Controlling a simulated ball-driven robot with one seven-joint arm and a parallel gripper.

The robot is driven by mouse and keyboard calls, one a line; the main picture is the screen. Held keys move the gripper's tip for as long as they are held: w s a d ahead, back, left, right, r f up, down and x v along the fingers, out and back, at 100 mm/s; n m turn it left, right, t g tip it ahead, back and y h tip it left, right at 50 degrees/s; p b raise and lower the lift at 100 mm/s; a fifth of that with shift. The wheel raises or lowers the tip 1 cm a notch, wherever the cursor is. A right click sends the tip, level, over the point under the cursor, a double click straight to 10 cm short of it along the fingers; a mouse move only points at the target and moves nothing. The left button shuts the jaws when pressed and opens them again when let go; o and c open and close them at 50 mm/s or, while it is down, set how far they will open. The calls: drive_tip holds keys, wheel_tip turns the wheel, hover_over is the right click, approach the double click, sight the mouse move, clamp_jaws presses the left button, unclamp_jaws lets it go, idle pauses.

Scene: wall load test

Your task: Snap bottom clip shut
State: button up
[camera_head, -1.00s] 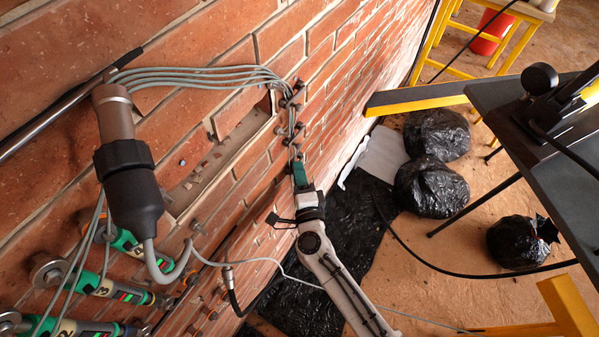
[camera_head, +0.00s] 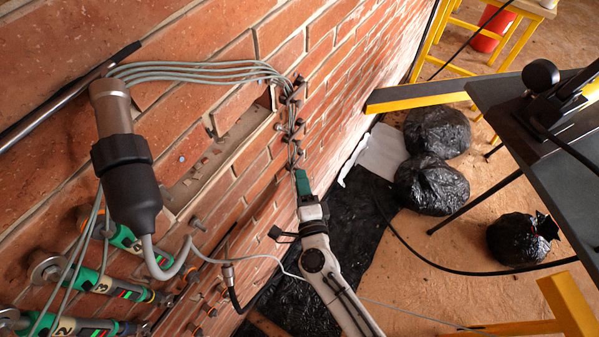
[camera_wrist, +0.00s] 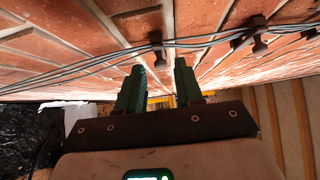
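Grey cables (camera_head: 200,77) run across the brick wall and bend down through a column of small dark clips (camera_head: 298,84). The lowest part of the column is just above my gripper (camera_head: 302,182) in the head view. My gripper's green fingers (camera_wrist: 159,75) are apart with nothing between them in the wrist view. A dark clip (camera_wrist: 160,57) sits at the cables, just beyond the gap between the fingertips, and appears clear of them. Another clip (camera_wrist: 258,38) is farther right along the cables. I cannot tell whether the lowest clip is shut.
A thick dark cylindrical sensor (camera_head: 127,180) hangs by the wall at left, above green-and-silver load rods (camera_head: 100,283). Black bags (camera_head: 430,185) lie on the floor. A dark table (camera_head: 545,135) stands at right, and a yellow-edged beam (camera_head: 420,97) is behind.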

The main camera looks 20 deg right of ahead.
drive_tip(key=s+a, duration=0.1)
drive_tip(key=s, duration=0.5)
drive_tip(key=shift+s+b, duration=0.4)
drive_tip(key=shift+a+r, duration=0.1)
